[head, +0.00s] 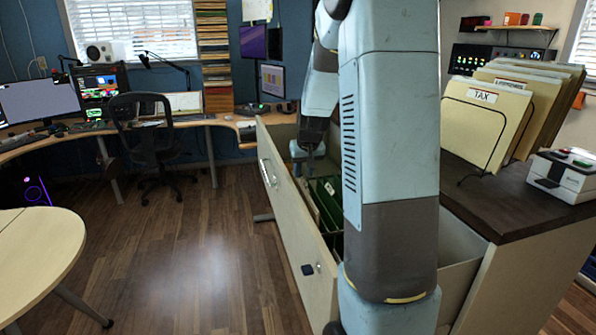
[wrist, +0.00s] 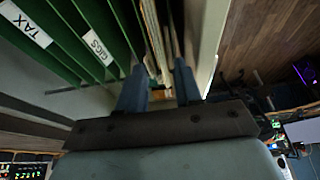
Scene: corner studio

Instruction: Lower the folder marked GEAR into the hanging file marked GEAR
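My gripper (wrist: 161,82) points down into the open drawer. In the wrist view its two fingers stand apart, with a visible gap between them. A cream folder (wrist: 154,38) shows its thin edge at that gap; no finger is seen pressed on it. Its mark cannot be read, so I cannot tell if it is the GEAR folder. Green hanging files (wrist: 72,38) line the drawer to the left, with labels TAX (wrist: 25,23) and GIGS (wrist: 99,47). No GEAR label is readable. In the head view my gripper (head: 307,158) is partly hidden, above green files (head: 326,196).
The drawer's cream front panel (head: 290,212) stands close beside my gripper. The dark cabinet top (head: 490,205) holds a wire rack with cream folders, the front one marked TAX (head: 484,115), and a small white box (head: 562,176).

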